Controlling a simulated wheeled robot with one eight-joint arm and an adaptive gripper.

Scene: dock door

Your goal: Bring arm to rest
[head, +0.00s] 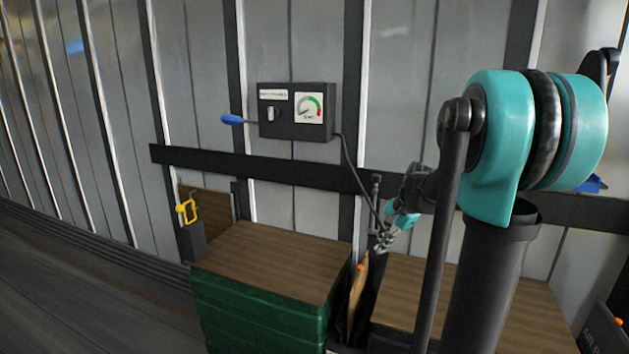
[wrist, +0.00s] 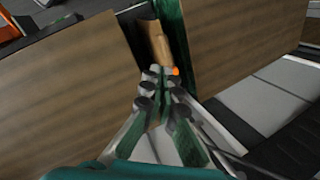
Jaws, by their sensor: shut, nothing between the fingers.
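My gripper (head: 383,242) hangs at the end of my teal and black arm, above the gap between two wooden tops. In the wrist view my gripper (wrist: 161,72) has its fingers closed together with nothing between them. A wooden piece with an orange tip (head: 358,285) stands in the dark gap below the fingers. In the wrist view the wooden piece (wrist: 157,42) lies just beyond the fingertips; I cannot tell whether they touch it. My arm hides part of the right wooden top.
A black box with a gauge (head: 297,110) and a blue-handled lever (head: 232,119) is on the ribbed wall, with a cable hanging from it. A left wooden top (head: 270,262) sits on a green base. A yellow handle (head: 187,211) stands left of it. Open floor lies left.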

